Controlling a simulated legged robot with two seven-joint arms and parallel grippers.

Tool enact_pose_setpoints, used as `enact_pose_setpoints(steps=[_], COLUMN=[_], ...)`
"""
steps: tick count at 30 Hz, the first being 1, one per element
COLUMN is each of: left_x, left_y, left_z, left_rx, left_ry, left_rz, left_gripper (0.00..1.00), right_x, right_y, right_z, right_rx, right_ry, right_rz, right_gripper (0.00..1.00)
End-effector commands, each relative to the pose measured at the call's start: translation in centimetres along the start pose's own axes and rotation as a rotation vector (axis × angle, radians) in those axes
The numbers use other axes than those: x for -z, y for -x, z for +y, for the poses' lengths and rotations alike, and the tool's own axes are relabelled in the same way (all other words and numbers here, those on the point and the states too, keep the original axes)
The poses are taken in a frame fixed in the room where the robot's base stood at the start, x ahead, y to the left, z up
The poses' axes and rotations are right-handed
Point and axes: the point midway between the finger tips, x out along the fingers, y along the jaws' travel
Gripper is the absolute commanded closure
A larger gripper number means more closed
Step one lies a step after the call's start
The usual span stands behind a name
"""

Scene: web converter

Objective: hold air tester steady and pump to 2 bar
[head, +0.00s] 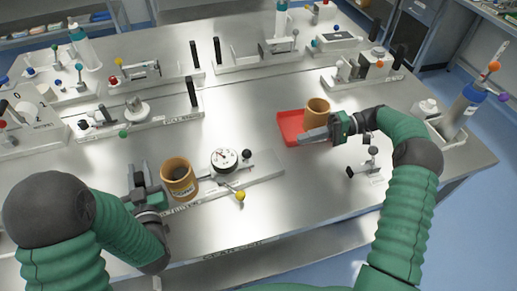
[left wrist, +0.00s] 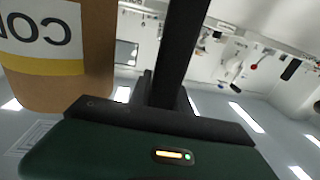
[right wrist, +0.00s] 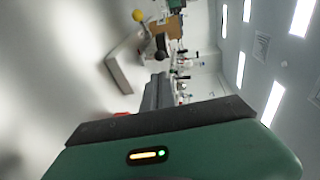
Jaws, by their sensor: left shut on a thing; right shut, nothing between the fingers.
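The air tester (head: 262,168) is a flat metal plate at the near middle, with a round white-faced gauge (head: 224,158), a black knob (head: 246,154) and a yellow-ball lever (head: 240,196). The gauge reading is too small to tell. My left gripper (head: 138,178) is at the plate's left end, shut on a black upright bar (left wrist: 187,45). A brown labelled cup (head: 179,185) stands just right of it and partly fills the left wrist view (left wrist: 45,85). My right gripper (head: 308,136) is shut and empty, over the near edge of the red tray, apart from the tester.
The red tray (head: 287,124) bears another brown cup (head: 317,108), close behind my right gripper. A small metal fixture (head: 372,165) stands right of it. Other test stations (head: 150,115) line the far and left table. Bare metal lies between tester and tray.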

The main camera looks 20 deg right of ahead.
Motion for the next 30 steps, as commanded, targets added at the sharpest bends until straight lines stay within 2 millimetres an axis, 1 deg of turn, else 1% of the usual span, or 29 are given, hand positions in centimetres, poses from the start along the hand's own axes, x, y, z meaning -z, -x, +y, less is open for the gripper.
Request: enact_pose_setpoints(steps=[1,5,12,15,18,21,24,30], left_x=[-1.2,-1.2,-1.2,-1.2,-1.2,-1.2,-1.2,-1.2], left_y=[0.4,0.4,0.4,0.4,0.4,0.4,0.4,0.4], left_z=[0.1,0.1,0.1,0.2,0.2,0.2,0.2,0.2], left_rx=[-0.006,-0.006,-0.006,-0.006,-0.006,-0.006,-0.005,-0.005], left_ry=[-0.002,-0.002,-0.002,-0.002,-0.002,-0.002,-0.002,-0.003], left_rz=[-0.032,-0.032,-0.032,-0.032,-0.032,-0.032,-0.032,-0.032], left_gripper=[1.00,1.00,1.00,1.00,1.00,1.00,1.00,1.00], right_x=[0.0,-0.1,-0.1,-0.1,-0.1,-0.1,0.0,0.0], right_y=[-0.6,-2.9,-8.2,-10.3,-12.0,-13.0,-13.6,-13.7], right_z=[0.0,0.1,0.1,0.1,0.1,0.2,0.2,0.2], right_rx=[0.001,-0.001,-0.002,-0.003,-0.003,-0.004,-0.003,-0.003], right_ry=[0.001,-0.001,-0.001,0.000,-0.001,0.000,0.000,0.000], right_rz=[-0.003,-0.005,-0.005,-0.005,-0.004,-0.002,-0.001,-0.001], right_gripper=[1.00,1.00,1.00,1.00,1.00,1.00,1.00,1.00])
